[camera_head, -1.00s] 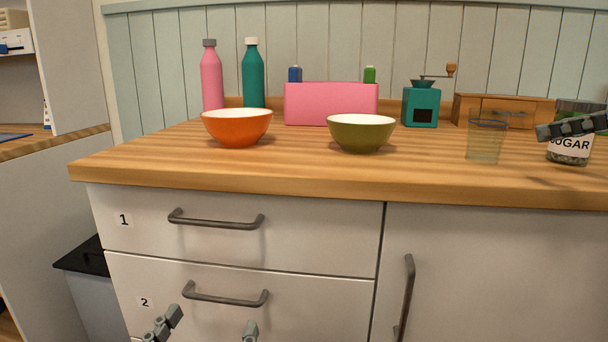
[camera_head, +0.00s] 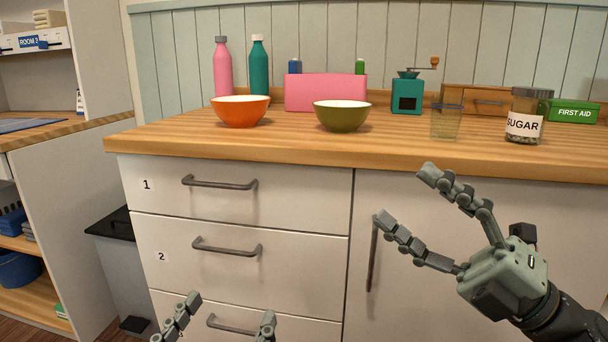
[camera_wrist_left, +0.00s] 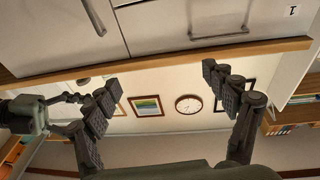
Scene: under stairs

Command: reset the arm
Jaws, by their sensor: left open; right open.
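My right gripper (camera_head: 402,198) is open and empty in the head view, in front of the cabinet door at the lower right. Its fingers point up and left, below the counter edge. My left gripper (camera_head: 226,318) shows only its two fingertips at the bottom edge of the head view, apart and in front of the lower drawers. In the left wrist view the left gripper (camera_wrist_left: 168,92) is open with nothing between its fingers. My right gripper also shows at the left of that view (camera_wrist_left: 80,100). The rest of the left arm is hidden in the head view.
The wooden counter (camera_head: 290,146) holds an orange bowl (camera_head: 240,112), a green bowl (camera_head: 342,117), a glass (camera_head: 446,122), a sugar jar (camera_head: 524,120) and a first aid box (camera_head: 574,111). Drawer handles (camera_head: 220,183) and a vertical door handle (camera_head: 372,260) stick out in front.

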